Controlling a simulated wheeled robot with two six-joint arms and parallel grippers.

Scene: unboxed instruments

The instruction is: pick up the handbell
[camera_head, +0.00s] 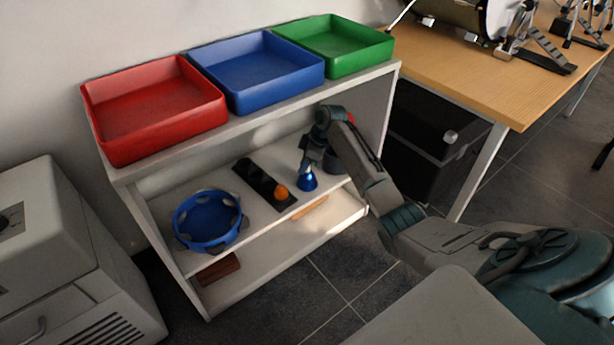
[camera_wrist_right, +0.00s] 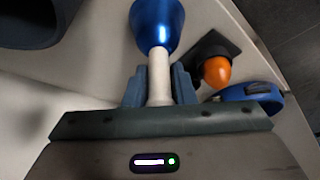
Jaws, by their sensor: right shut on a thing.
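The handbell (camera_head: 307,181) has a blue metallic bell and stands on the upper open shelf, under the coloured trays. In the right wrist view the blue bell (camera_wrist_right: 157,24) shows with its white handle (camera_wrist_right: 159,72) between the fingers. My right gripper (camera_head: 309,163) reaches in from the right above the bell. In the right wrist view the gripper (camera_wrist_right: 159,85) is shut on the white handle. I cannot tell whether the bell is lifted off the shelf. My left gripper is not in view.
A blue tambourine (camera_head: 207,220) and a dark block with an orange ball (camera_head: 282,192) lie left of the bell. A dark round object (camera_head: 333,163) is close on its right. Red (camera_head: 155,107), blue (camera_head: 257,70) and green (camera_head: 335,45) trays stand on top of the shelf.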

